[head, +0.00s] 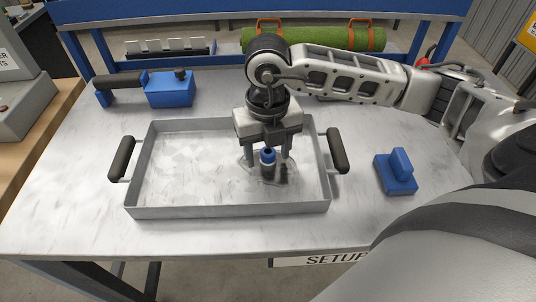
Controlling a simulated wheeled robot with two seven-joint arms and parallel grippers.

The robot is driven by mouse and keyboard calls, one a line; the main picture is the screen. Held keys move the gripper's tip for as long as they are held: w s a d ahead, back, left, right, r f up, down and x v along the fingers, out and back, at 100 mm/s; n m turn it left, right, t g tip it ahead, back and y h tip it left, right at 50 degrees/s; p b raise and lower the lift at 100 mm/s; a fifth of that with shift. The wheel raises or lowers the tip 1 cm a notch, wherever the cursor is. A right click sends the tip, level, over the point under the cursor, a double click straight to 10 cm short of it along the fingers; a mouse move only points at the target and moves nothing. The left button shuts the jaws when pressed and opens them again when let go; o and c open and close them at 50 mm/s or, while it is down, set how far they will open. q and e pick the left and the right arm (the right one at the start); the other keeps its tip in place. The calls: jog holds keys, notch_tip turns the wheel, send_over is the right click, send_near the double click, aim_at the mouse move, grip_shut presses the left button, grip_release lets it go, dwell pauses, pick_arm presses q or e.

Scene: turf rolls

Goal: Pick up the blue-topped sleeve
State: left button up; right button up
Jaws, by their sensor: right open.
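The blue-topped sleeve (268,157) stands upright in the metal tray (160,211), right of the tray's middle. It has a blue ring on top and a dark body below. My right gripper (268,160) points straight down over the tray with its jaws open. Its fingers are on the left and right of the sleeve in this view. I cannot tell whether either finger touches it. My left gripper does not show.
The tray has dark handles at both ends. A blue tool (170,88) with a dark handle lies at the back left. A blue block-like tool (397,172) lies right of the tray. A green roll (325,38) with orange straps lies behind. The table's front left is clear.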

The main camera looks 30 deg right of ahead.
jog(key=shift+f, duration=0.6)
jog(key=c, duration=1.1)
jog(key=shift+r, duration=0.1)
